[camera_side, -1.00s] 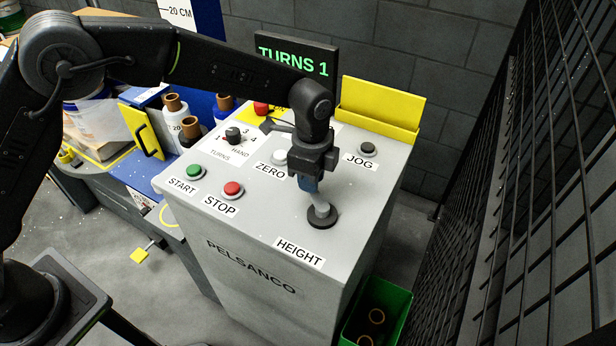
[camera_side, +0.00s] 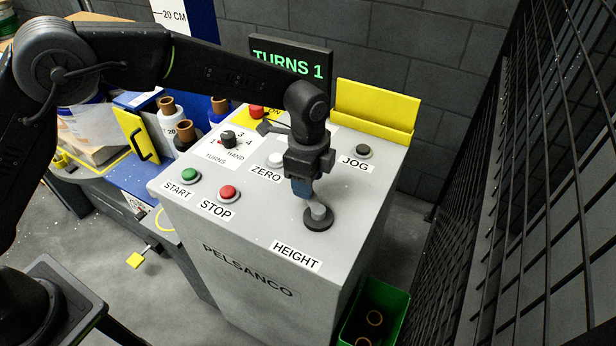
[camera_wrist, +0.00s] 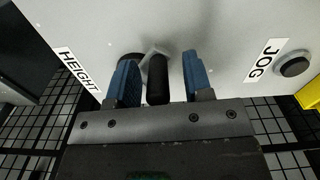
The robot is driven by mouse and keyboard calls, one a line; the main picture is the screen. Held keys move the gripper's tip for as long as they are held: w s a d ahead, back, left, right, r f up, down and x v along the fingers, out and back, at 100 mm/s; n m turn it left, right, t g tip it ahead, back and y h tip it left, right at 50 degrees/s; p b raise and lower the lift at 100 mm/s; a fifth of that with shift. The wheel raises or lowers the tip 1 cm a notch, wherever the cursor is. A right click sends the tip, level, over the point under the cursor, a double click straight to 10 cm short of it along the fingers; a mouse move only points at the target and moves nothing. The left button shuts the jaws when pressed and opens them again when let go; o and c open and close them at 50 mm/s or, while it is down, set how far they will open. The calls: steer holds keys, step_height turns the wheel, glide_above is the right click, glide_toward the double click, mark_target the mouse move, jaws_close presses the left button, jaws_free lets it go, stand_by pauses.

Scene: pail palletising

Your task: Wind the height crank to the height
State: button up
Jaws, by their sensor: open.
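The height crank (camera_side: 318,222) sits on the grey sloping panel above the HEIGHT label (camera_side: 296,256). It has a dark round base and a small handle. My gripper (camera_side: 304,190) points down at the crank from above and a little to the left. In the wrist view the blue fingers stand apart, with the dark upright crank handle (camera_wrist: 157,80) between them. The handle is nearer the left finger, and I cannot tell whether they touch. The display (camera_side: 291,68) reads TURNS 1. A scale board (camera_side: 184,17) marked 20 CM stands behind my arm, mostly hidden.
The panel also holds a green START button (camera_side: 190,175), a red STOP button (camera_side: 228,192), a ZERO button (camera_side: 275,160), a TURNS selector (camera_side: 228,138) and a JOG button (camera_side: 363,151). A yellow holder (camera_side: 375,110) stands behind. A mesh fence (camera_side: 500,180) runs along the right.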

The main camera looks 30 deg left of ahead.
steer(key=shift+r, duration=0.1)
step_height(320, 180, up, 14)
stand_by(0.5)
